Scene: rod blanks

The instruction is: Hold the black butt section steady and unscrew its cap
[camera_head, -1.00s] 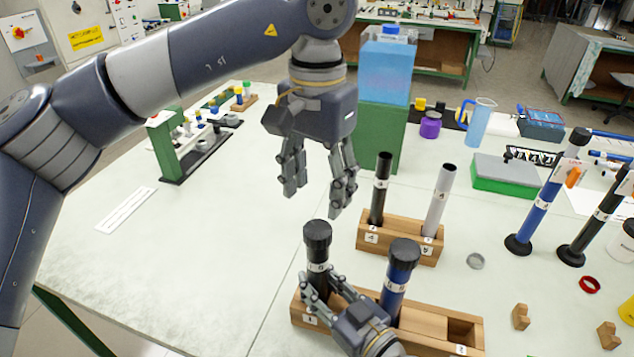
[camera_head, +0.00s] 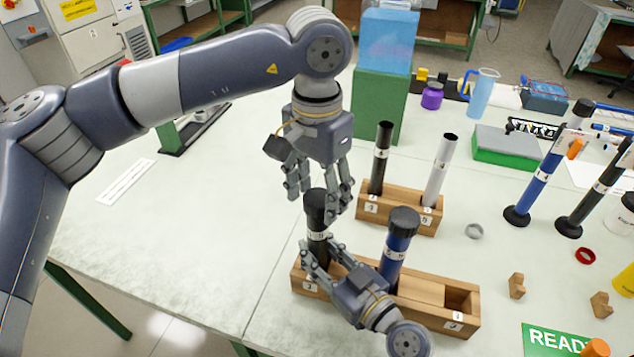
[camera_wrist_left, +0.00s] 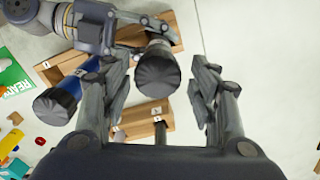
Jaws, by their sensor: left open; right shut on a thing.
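The black butt section (camera_head: 316,237) stands upright in the left end of the front wooden rack, with its black cap (camera_head: 315,203) on top. My right gripper (camera_head: 322,258) is shut on the black butt section below the cap. My left gripper (camera_head: 318,196) is open, pointing down at the cap from above. In the left wrist view the cap (camera_wrist_left: 158,73) lies between the spread fingers (camera_wrist_left: 160,95), apart from both sides. A blue butt section (camera_head: 396,250) with its own black cap stands to the right in the same rack.
The front rack (camera_head: 437,291) has an empty slot at its right end. A second rack (camera_head: 402,208) behind holds a black tube (camera_head: 380,160) and a silver tube (camera_head: 440,172) close by my left gripper.

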